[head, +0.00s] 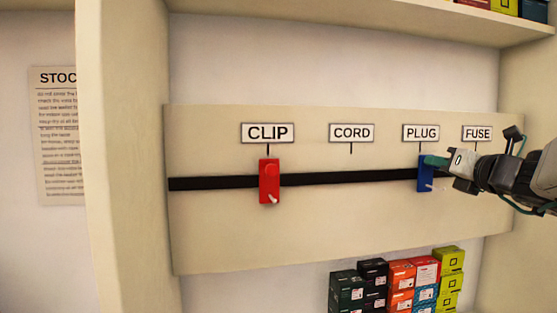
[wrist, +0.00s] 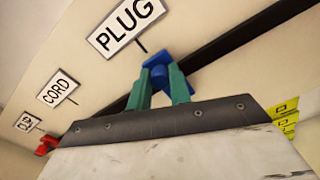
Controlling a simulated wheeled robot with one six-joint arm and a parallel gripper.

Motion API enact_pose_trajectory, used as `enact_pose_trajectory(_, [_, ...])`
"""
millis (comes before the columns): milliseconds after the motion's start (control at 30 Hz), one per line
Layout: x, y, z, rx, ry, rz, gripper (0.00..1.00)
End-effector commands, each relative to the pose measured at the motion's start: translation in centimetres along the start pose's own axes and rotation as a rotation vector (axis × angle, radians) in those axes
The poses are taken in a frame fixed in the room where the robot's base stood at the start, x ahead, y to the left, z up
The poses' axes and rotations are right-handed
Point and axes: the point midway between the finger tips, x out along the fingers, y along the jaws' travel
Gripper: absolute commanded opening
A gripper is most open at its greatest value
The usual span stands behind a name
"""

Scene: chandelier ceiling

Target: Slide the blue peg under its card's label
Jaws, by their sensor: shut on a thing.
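The blue peg (head: 424,182) sits on the black rail (head: 340,180), below the PLUG label (head: 420,132) and slightly right of that label's stem. My gripper (head: 434,162) reaches in from the right with its green fingers at the peg. In the wrist view the green fingers (wrist: 162,80) are shut on the blue peg (wrist: 153,58), under the PLUG label (wrist: 126,25). A card headed "STOC..." (head: 57,140) hangs at the far left. Its right side is cut off by the shelf upright, and its small text is too blurred to read surely.
A red peg (head: 268,181) sits on the rail under the CLIP label (head: 267,133). The rail is clear between the pegs, below the CORD label (head: 351,132). The FUSE label (head: 477,133) is above my arm. Stacked boxes (head: 400,286) stand below the board.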

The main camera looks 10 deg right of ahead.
Motion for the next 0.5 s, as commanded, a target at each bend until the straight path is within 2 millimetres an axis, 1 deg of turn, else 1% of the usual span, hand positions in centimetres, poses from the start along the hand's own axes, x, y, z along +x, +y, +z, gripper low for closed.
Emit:
enact_pose_trajectory(133, [-0.28, -0.09, 0.01, 0.001, -0.005, -0.011, 0.00])
enact_pose_trajectory(467, [-0.28, -0.09, 0.00, 0.001, -0.005, -0.013, 0.00])
enact_pose_trajectory(500, [-0.28, -0.09, 0.00, 0.001, -0.005, -0.013, 0.28])
